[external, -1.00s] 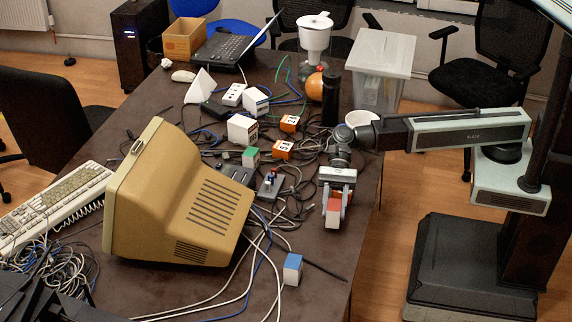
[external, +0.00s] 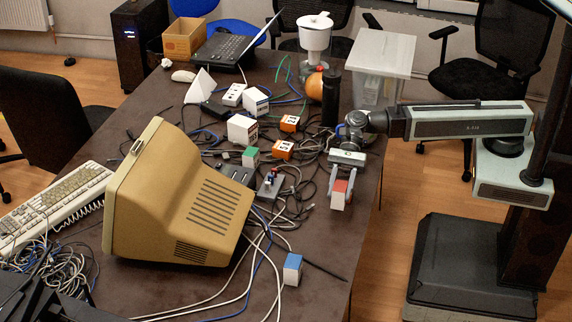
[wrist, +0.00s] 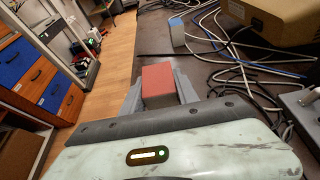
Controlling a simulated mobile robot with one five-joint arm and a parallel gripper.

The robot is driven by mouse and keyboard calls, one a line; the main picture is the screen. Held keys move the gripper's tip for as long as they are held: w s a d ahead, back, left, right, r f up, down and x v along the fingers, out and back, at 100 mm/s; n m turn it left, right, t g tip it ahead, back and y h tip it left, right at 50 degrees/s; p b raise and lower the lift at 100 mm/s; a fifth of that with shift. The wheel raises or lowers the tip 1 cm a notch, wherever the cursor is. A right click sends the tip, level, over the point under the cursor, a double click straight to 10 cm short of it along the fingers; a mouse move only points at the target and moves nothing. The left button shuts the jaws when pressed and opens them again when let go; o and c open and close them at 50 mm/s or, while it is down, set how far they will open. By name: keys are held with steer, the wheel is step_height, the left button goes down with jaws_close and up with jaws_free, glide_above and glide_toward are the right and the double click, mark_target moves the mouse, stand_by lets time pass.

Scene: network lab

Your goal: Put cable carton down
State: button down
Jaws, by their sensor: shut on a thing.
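The cable carton (external: 338,201) is a small white box with a red top. It sits between the fingers of my gripper (external: 341,194) near the right edge of the dark table. My gripper is shut on it. In the wrist view the carton (wrist: 158,84) shows its red face between the two grey fingers. The carton looks about upright. I cannot tell whether its underside touches the table (external: 318,235).
A blue-topped white box (external: 292,270) stands nearer the front edge, also in the wrist view (wrist: 177,33). Cables and a small switch box (external: 269,186) lie left of my gripper. A beige monitor (external: 180,200) stands further left. A black cylinder (external: 331,100) is behind.

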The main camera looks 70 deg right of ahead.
steer(key=w+a, duration=0.3)
steer(key=w, duration=0.1)
steer(key=w+a+b, duration=0.1)
steer(key=w+a, duration=0.2)
steer(key=w, duration=0.1)
steer(key=w+a+f, duration=0.1)
steer(key=w+a, duration=0.2)
steer(key=w, duration=0.1)
steer(key=shift+f, duration=0.1)
steer(key=f+b, duration=0.2)
steer(key=b, duration=0.1)
steer(key=f+b, duration=0.1)
steer(key=f, duration=0.1)
steer(key=shift+w+a, duration=0.1)
steer(key=shift+w, duration=0.15)
steer(key=c, duration=0.9)
jaws_free()
steer(key=shift+r, duration=0.2)
steer(key=shift+d+r+p, duration=0.25)
steer(key=shift+d+p, duration=0.05)
steer(key=shift+p, duration=0.05)
steer(key=p+v, duration=0.4)
steer(key=v, duration=0.7)
steer(key=shift+d+f, duration=0.1)
steer(key=shift+d, duration=0.1)
